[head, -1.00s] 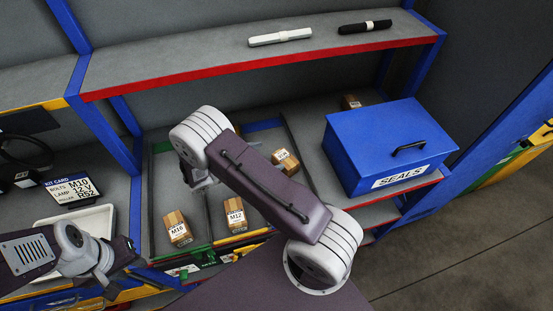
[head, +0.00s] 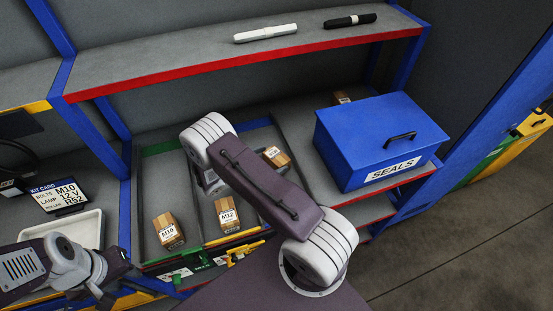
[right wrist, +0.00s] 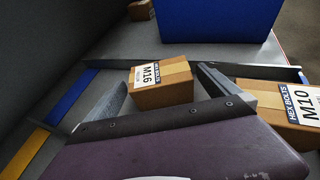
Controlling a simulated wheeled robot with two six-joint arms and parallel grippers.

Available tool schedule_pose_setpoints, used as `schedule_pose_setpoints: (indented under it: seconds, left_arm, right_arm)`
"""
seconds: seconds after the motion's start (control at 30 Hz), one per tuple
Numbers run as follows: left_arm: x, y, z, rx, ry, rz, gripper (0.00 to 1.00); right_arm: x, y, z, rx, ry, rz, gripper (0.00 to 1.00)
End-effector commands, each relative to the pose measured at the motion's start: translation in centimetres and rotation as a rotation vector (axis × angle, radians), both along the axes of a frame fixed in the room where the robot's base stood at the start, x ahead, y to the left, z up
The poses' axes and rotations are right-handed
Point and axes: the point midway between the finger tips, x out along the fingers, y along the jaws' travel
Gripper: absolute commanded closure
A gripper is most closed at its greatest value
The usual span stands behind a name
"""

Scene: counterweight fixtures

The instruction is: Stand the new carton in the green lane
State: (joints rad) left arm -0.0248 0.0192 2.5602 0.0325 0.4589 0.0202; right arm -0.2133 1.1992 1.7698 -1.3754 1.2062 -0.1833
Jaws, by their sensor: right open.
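An M16 carton (head: 168,231) stands at the front of the left lane, which has a green strip (head: 160,148) at its back. An M12 carton (head: 228,215) stands in the lane beside it. Another carton (head: 274,157) shows beyond my right arm, in the lane with a blue strip (head: 258,124). In the right wrist view an M16 carton (right wrist: 162,84) sits between the spread fingers of my right gripper (right wrist: 165,95). An M10 carton (right wrist: 285,112) lies right of them.
A blue SEALS box (head: 380,140) stands right of the lanes, with a carton (head: 341,97) behind it. A red-edged shelf (head: 200,80) overhangs the back. A kit card (head: 60,195) and white tray (head: 65,228) are at left. Thin dividers separate the lanes.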

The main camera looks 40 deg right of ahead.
Motion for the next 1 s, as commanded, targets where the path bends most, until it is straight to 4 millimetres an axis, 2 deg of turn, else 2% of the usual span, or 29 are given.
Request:
schedule_pose_setpoints:
  seconds: [0.03, 0.07, 0.2, 0.43, 0.73, 1.0]
  left_arm:
    - [0.0, 0.0, 1.4, 0.0, -0.001, 0.0, 0.64]
    - [0.0, 0.0, 1.7, 0.0, -0.001, 0.0, 0.64]
    - [0.0, 0.0, 1.8, 0.0, -0.001, 0.0, 0.64]
    - [0.0, 0.0, 1.7, 0.0, 0.0, 0.0, 0.64]
    - [0.0, 0.0, 1.7, 0.0, 0.0, 0.0, 0.64]
    - [0.0, 0.0, 1.6, 0.0, 0.0, 0.0, 0.64]
  right_arm:
    - [0.0, -1.0, 0.4, 0.0, 0.003, -0.005, 0.0]
    - [0.0, -1.6, 0.2, 0.0, 0.004, -0.005, 0.0]
    - [0.2, -3.1, -0.9, 0.001, 0.001, -0.003, 0.0]
    - [0.3, -3.2, -1.2, 0.001, 0.0, 0.0, 0.0]
    - [0.3, -3.2, -1.1, 0.001, 0.0, 0.001, 0.83]
    - [0.4, -3.2, -0.9, -0.001, -0.001, 0.001, 0.84]
